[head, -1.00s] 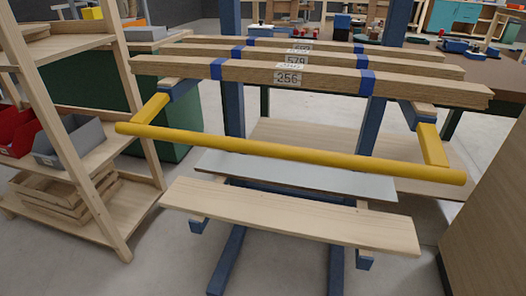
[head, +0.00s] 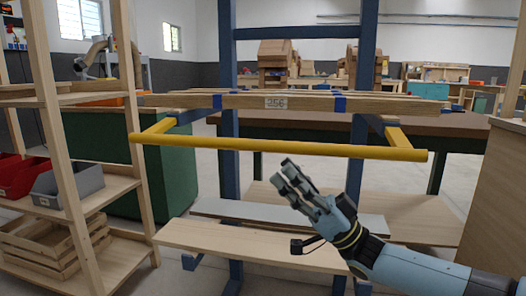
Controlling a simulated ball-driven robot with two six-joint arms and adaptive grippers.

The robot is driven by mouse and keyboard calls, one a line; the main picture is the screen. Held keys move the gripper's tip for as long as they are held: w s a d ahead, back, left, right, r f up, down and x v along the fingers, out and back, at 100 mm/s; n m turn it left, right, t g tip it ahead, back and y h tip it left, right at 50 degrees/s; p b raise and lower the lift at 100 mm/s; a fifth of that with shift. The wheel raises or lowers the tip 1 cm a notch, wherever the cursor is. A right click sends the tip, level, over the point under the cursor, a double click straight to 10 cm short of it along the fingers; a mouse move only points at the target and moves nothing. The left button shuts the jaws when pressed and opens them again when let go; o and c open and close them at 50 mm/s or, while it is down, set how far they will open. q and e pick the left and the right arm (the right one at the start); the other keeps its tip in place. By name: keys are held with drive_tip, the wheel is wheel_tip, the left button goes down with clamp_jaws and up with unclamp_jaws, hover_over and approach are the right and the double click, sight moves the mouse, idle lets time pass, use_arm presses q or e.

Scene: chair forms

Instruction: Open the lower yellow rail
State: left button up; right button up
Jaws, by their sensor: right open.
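The yellow rail (head: 270,146) runs level across the front of a blue-framed rack, in front of the wooden beams (head: 250,102) with blue bands and a "256" label. Yellow side arms join its ends to the rack. My right gripper (head: 287,176) comes in from the lower right. Its fingers are apart and empty, pointing up and left, and they show just below the rail's middle in the picture. I cannot tell whether they touch it. My left gripper is not in view.
A light wooden board (head: 240,246) and a grey board (head: 225,209) lie low on the rack below the rail. A wooden shelf (head: 110,185) with red and grey bins stands at the left. A wooden panel (head: 490,200) stands at the right.

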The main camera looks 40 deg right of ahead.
sight(263, 146)
drive_tip(key=x, duration=0.7)
drive_tip(key=shift+w, duration=0.15)
clamp_jaws()
